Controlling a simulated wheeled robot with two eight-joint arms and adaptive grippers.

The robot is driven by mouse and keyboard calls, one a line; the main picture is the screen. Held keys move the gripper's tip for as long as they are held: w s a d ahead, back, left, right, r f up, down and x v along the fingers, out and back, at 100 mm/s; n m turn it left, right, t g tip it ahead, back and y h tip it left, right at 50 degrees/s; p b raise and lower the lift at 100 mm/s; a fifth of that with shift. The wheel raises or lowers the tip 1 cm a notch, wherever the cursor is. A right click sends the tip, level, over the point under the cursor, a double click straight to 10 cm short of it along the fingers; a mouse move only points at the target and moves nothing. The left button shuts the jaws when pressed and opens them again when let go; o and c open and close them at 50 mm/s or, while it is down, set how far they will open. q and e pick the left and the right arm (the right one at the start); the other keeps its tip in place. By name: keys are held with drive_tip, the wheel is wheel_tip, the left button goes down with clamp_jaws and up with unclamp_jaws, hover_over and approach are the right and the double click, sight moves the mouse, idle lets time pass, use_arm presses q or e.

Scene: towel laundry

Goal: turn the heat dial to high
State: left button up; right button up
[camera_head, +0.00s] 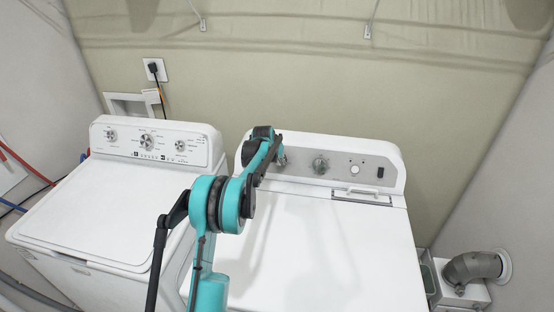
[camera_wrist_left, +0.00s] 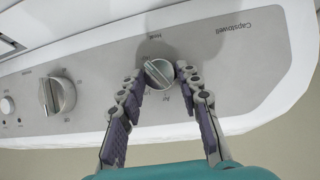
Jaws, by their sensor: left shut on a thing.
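The heat dial (camera_wrist_left: 158,73) is a round silver knob with a raised grip bar, at the end of the dryer's grey control panel (camera_wrist_left: 100,92) in the left wrist view. My left gripper (camera_wrist_left: 160,78) is at this dial, with one finger on each side and its tips closed against it. The small lettering around the dial is too blurred to read its setting. In the head view my left gripper (camera_head: 279,157) reaches the left part of the dryer panel, and my arm hides most of the dial. My right gripper is not in view.
A larger dial (camera_head: 320,165), a round white button (camera_head: 354,170) and a dark switch (camera_head: 380,172) sit further right on the dryer panel. The washer (camera_head: 95,205) stands left of the dryer (camera_head: 320,250). A vent pipe (camera_head: 470,268) is at the right.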

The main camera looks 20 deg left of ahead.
use_arm(q)
drive_tip(key=shift+d+m, duration=0.1)
drive_tip(key=shift+m, duration=0.3)
idle(0.3)
drive_tip(key=o, duration=1.2)
drive_tip(key=shift+c, duration=0.2)
drive_tip(key=v, duration=1.2)
drive_tip(key=shift+d, duration=0.2)
drive_tip(key=shift+f, duration=0.1)
